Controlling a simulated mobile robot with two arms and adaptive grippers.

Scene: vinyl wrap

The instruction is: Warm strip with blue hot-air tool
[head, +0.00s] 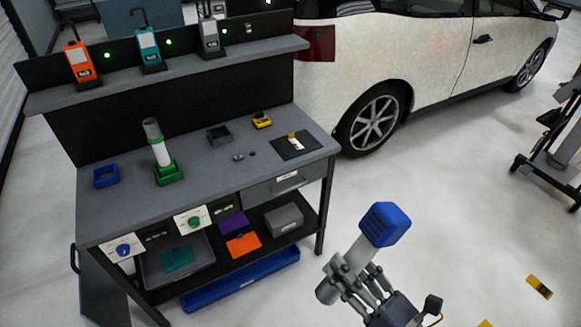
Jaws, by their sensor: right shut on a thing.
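The blue hot-air tool (385,224) is in my right gripper (354,276) at the lower middle right, over open floor in the picture. Its blue ribbed end points up and right, and its grey body runs down left between the fingers. The fingers are shut around the grey body and hide part of it. A small white strip with a yellow end (296,142) lies on a dark pad (284,152) at the right of the workbench top, well apart from the tool. My left gripper is not in view.
An empty blue holder (106,176), a dark grey tray (219,137) and a yellow device (262,120) are also there. A white car (420,60) stands behind.

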